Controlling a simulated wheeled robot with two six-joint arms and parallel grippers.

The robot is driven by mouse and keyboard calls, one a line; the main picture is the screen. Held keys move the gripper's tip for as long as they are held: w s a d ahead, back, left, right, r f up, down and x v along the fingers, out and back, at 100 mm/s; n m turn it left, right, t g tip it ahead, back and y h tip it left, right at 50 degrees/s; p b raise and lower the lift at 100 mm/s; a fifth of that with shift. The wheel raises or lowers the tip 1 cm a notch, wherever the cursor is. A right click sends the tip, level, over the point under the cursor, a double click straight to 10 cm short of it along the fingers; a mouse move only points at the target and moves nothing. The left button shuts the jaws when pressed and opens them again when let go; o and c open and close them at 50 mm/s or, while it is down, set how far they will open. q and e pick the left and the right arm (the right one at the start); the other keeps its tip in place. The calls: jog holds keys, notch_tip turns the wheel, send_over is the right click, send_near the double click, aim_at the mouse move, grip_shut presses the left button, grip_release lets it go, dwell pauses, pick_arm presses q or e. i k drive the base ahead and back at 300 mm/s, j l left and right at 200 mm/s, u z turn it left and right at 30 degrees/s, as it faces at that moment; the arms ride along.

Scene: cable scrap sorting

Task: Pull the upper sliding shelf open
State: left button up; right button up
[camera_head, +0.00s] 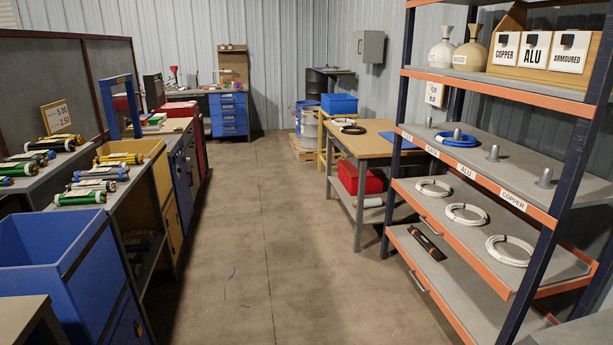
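The shelving unit (545,190) with dark blue posts stands at the right. Its upper sliding shelf (456,244) is grey with an orange front edge and sits below the fixed shelf labelled ALU and COPPER. Three white cable coils (466,214) lie spaced along it. Its front edge runs about level with the posts, so it looks pushed in. A small handle shows faintly on its front. The lower sliding shelf (405,247) is under it, with a dark object (427,243) and a front handle (420,284). Neither of my grippers is in view.
The fixed shelf above holds a blue coil (455,139) and grey cones. A wooden table (375,142) stands beyond the unit. A blue bin (60,262) and benches line the left side. The floor aisle (275,250) between is free apart from small blue scraps.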

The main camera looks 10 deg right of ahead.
aim_at(469, 241)
jog(key=i+z, duration=0.3)
jog(key=i, duration=0.3)
jog(key=i+z, duration=0.3)
jog(key=i, duration=0.3)
jog(key=i+j+z, duration=0.2)
jog(key=i+z, duration=0.15)
jog(key=i, duration=0.2)
